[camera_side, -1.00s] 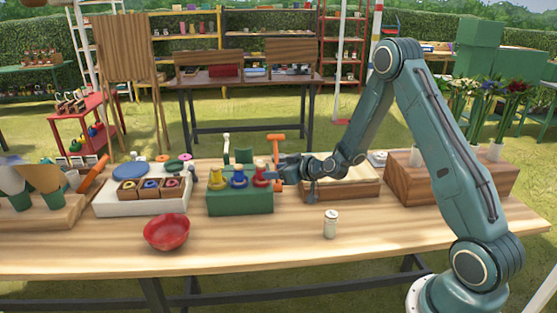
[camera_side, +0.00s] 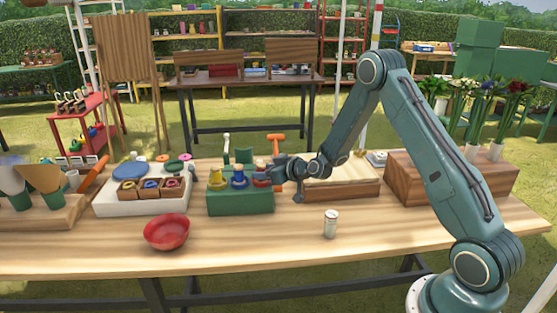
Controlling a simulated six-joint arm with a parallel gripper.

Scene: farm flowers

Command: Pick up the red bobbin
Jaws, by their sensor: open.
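The red bobbin (camera_side: 261,181) stands at the right end of a row on the green block (camera_side: 240,203). The blue bobbin (camera_side: 238,178) is to its left, and the yellow bobbin (camera_side: 217,180) is at the left end. My gripper (camera_side: 265,175) is open and comes in from the right at the red bobbin. Its fingers overlap the red bobbin and hide much of it. I cannot tell whether they touch it or are on both sides of it.
A red bowl (camera_side: 167,231) and a white shaker (camera_side: 330,223) stand in front on the table (camera_side: 250,253). A white box (camera_side: 140,201) with small compartments is to the left. A wooden tray (camera_side: 342,187) lies under my arm. An orange-handled tool (camera_side: 276,143) rises behind the gripper.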

